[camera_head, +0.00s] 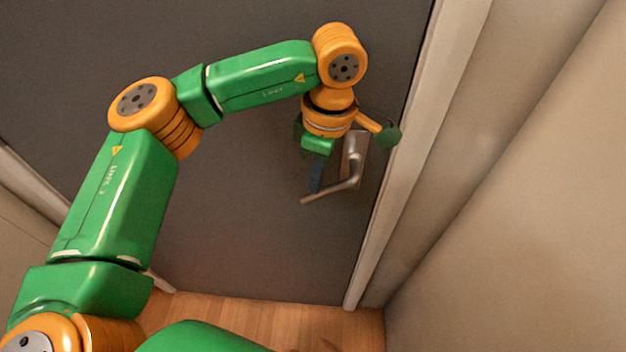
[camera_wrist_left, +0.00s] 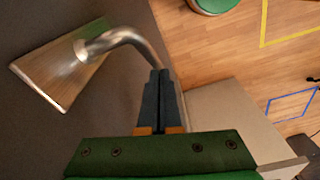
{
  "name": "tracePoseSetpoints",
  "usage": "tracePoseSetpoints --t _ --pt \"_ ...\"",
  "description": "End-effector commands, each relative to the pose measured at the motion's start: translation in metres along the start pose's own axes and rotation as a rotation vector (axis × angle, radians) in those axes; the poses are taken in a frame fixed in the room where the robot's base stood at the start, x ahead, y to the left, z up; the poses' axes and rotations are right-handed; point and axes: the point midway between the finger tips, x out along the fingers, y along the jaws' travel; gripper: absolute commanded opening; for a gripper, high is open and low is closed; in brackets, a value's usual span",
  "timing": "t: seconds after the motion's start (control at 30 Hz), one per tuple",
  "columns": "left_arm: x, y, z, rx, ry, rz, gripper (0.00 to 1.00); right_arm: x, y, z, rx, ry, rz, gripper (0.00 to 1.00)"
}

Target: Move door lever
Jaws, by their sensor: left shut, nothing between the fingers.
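The door lever (camera_head: 335,191) is a metal handle on a plate, fixed to the dark grey door (camera_head: 250,225) near its right edge. The lever slopes down to the left in the head view. In the left wrist view the lever (camera_wrist_left: 125,38) curves out from its backplate (camera_wrist_left: 60,68) and its end passes behind my fingertips. My left gripper (camera_head: 316,178) is shut with nothing between its fingers. Its fingertips (camera_wrist_left: 158,78) are right at the lever, over its free part; whether they touch it I cannot tell. My right gripper is in neither view.
A pale door frame (camera_head: 405,180) runs along the door's right edge, with a beige wall (camera_head: 520,220) beyond it. The wood floor (camera_head: 250,318) is clear below the door. Yellow and blue floor markings show in the left wrist view.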

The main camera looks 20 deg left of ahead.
Motion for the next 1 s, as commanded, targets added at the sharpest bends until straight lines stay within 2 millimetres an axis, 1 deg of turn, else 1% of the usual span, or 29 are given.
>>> tracePoseSetpoints --t 0.07,0.2,0.3,0.53,0.63,0.77,0.9,1.0 --pt "-0.003 0.0 0.001 0.0 0.0 0.0 0.0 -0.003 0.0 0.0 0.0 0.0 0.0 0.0" --pt "-0.015 0.0 0.019 0.003 0.0 0.0 0.0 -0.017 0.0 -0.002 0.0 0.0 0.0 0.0" --pt "-0.017 0.0 0.028 0.002 -0.002 0.001 0.0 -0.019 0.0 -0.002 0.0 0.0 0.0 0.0" --pt "-0.015 0.0 0.03 0.0 -0.004 0.002 0.0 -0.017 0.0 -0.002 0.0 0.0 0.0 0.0" --pt "-0.018 0.001 0.03 0.0 -0.004 0.003 0.0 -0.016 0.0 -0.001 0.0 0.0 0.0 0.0" --pt "-0.037 0.0 0.028 -0.002 -0.005 0.007 0.0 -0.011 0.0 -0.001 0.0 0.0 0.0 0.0" --pt "-0.063 -0.001 0.026 -0.002 -0.005 0.006 0.0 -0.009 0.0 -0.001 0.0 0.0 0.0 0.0" --pt "-0.078 -0.002 0.024 -0.005 -0.002 0.005 0.0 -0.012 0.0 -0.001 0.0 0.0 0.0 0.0"
